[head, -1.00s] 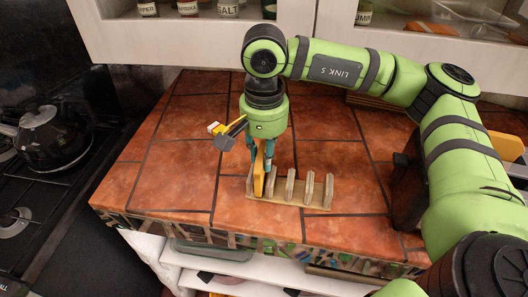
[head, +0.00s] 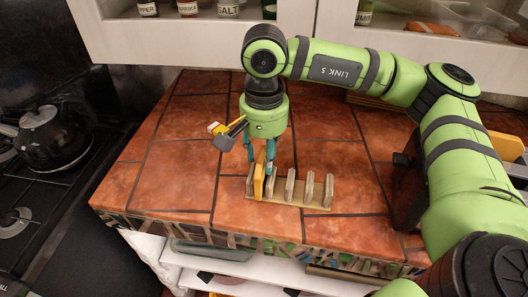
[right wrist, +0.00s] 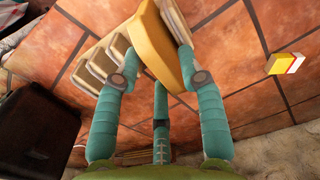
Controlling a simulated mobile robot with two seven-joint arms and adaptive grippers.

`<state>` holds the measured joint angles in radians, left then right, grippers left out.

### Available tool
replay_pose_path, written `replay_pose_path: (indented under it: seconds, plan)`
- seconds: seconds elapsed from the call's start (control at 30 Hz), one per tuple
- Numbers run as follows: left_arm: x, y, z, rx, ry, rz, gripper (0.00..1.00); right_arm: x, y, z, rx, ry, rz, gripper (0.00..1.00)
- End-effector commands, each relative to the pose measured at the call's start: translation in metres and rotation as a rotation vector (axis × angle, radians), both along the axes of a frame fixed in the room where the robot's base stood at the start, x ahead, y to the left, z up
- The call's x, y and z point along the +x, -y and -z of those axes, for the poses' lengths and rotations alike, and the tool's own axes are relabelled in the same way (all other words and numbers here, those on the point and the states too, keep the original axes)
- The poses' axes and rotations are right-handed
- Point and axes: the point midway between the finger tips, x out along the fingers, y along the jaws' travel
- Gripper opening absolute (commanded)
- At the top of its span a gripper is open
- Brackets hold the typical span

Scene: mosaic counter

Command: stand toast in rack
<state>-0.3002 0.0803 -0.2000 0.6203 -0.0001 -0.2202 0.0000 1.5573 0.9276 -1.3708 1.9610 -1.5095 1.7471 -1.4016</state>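The toast (head: 259,179) is an orange-brown slice standing on edge in the slot at the left end of the wooden rack (head: 320,205). It also shows in the right wrist view (right wrist: 160,45), between the fingers. My right gripper (head: 260,160) is open around the top of the toast, with its teal fingers spread to either side. In the right wrist view, the right-hand finger is close to the slice; I cannot tell whether it touches. The rack's other slots, to the right, look empty. My left gripper is in neither view.
A yellow and white block (right wrist: 284,64) lies on the tiled counter (head: 190,165). A dark object (head: 408,195) stands at the right, partly behind my right arm. A kettle (head: 50,140) sits on the stove at the left. Jars (head: 188,8) stand on the shelf above.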

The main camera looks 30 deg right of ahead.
Motion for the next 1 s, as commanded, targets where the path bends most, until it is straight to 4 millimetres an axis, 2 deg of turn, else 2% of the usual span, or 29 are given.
replay_pose_path:
  seconds: [0.37,0.47,0.57,0.8,1.0]
  plan:
    - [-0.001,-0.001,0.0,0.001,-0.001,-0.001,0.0,0.0,0.0,-0.001,0.0,0.0,0.0,0.64]
    - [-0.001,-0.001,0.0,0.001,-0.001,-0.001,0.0,0.001,0.0,-0.007,0.001,0.002,0.0,0.64]
    - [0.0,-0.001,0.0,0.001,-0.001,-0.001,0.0,0.001,0.0,-0.022,0.002,0.004,0.0,0.64]
    - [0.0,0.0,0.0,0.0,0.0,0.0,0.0,0.001,-0.001,-0.074,0.003,0.005,0.0,0.64]
    - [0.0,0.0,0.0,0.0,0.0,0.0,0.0,0.0,0.0,-0.107,0.0,0.003,0.001,0.64]
